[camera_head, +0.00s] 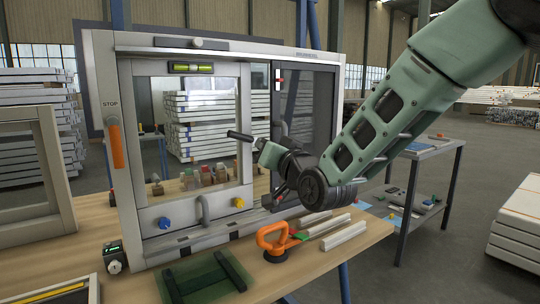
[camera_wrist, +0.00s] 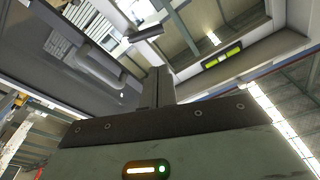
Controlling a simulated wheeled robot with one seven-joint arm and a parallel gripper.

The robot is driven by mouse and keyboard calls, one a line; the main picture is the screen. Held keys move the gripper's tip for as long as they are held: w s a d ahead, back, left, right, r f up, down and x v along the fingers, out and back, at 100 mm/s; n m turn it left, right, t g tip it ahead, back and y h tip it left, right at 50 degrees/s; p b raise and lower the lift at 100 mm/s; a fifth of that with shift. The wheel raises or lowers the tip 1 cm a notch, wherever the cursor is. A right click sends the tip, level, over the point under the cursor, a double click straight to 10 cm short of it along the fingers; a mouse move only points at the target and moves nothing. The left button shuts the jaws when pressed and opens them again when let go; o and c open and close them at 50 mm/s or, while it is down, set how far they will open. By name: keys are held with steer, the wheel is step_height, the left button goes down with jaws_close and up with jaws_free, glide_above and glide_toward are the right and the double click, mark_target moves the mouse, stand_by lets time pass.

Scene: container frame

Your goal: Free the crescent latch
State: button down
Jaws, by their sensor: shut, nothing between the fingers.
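The window frame (camera_head: 210,44) stands upright on the workbench, with a left sash and a darker mesh panel (camera_head: 312,110) on the right. The crescent latch (camera_head: 238,135) looks like a short dark lever on the upright between them, pointing left and nearly level. In the wrist view a dark bar that looks like the same latch (camera_wrist: 147,33) lies beyond the fingertips. My gripper (camera_head: 261,144) is just right of and slightly below the lever, its fingers together and empty. Its closed fingers (camera_wrist: 158,80) point toward the bar, with a gap visible there. Contact is unclear in the head view.
A grey pull handle (camera_head: 205,210), a blue knob (camera_head: 164,223) and a yellow knob (camera_head: 239,202) are low on the frame.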

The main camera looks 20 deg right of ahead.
steer(key=shift+v, duration=1.2)
steer(key=s+a+f+n+g+p, duration=0.3)
steer(key=s+a+f+g, duration=0.1)
steer(key=s+g, duration=0.15)
steer(key=s+a+f+n+g+p, duration=0.2)
steer(key=s+a+f+g+p, duration=0.15)
steer(key=s, duration=0.35)
steer(key=s+d+f+n+g+h+p, duration=0.1)
steer(key=s+g, duration=0.4)
steer(key=s, duration=0.6)
steer(key=s+d+f+n+g+h+p, duration=0.1)
steer(key=s+d+n+g+h+p, duration=0.1)
steer(key=s, duration=0.9)
steer(key=d+n+g+h, duration=0.1)
steer(key=g, duration=0.1)
steer(key=shift+s+d+n+g+p, duration=0.2)
steer(key=shift+d+n+g+p, duration=0.1)
steer(key=shift+d+g+p, duration=0.1)
steer(key=shift+a+f, duration=0.1)
steer(key=shift+f, duration=0.05)
